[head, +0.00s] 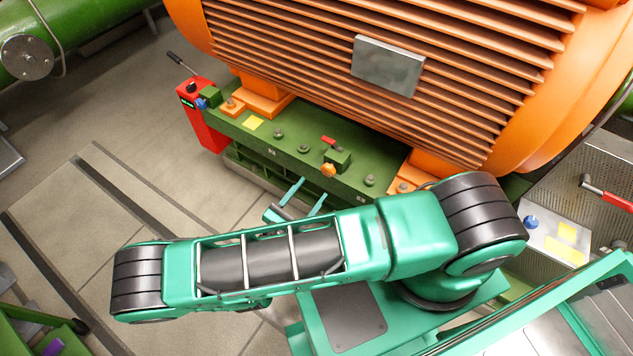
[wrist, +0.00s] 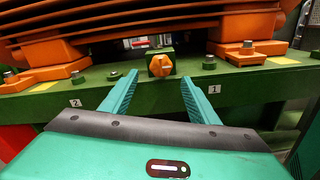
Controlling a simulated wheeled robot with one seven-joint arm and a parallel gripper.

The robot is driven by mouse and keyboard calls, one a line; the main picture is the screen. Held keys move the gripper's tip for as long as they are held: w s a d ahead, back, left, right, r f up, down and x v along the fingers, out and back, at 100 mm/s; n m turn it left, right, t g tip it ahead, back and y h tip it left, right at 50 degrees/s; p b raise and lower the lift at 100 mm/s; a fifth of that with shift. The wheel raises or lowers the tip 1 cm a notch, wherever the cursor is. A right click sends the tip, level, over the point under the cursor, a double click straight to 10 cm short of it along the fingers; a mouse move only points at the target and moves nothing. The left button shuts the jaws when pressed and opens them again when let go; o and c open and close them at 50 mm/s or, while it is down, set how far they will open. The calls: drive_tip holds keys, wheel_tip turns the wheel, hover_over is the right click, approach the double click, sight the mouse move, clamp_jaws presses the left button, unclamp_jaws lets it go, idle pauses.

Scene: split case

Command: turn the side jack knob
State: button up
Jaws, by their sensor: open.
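An orange knob (head: 328,170) sits on the front of a small green block (head: 338,160) on the green base rail below the motor. A red lever stands on top of this block. In the wrist view the knob (wrist: 160,66) faces me, with a raised orange grip across its face, a little tilted. My gripper (head: 311,188) is open and empty in front of the rail, with its two teal fingers pointing at the knob. In the wrist view the fingertips (wrist: 160,78) lie left and right of the knob, apart from it. Nothing hides the knob there.
The large orange finned motor (head: 400,60) overhangs the green base rail (head: 290,150). Bolts stand along the rail's top. A red jack unit (head: 203,125) with a blue knob stands at its left end. A panel with another blue knob (head: 530,222) is at right.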

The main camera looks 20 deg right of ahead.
drive_tip(key=shift+v, duration=1.15)
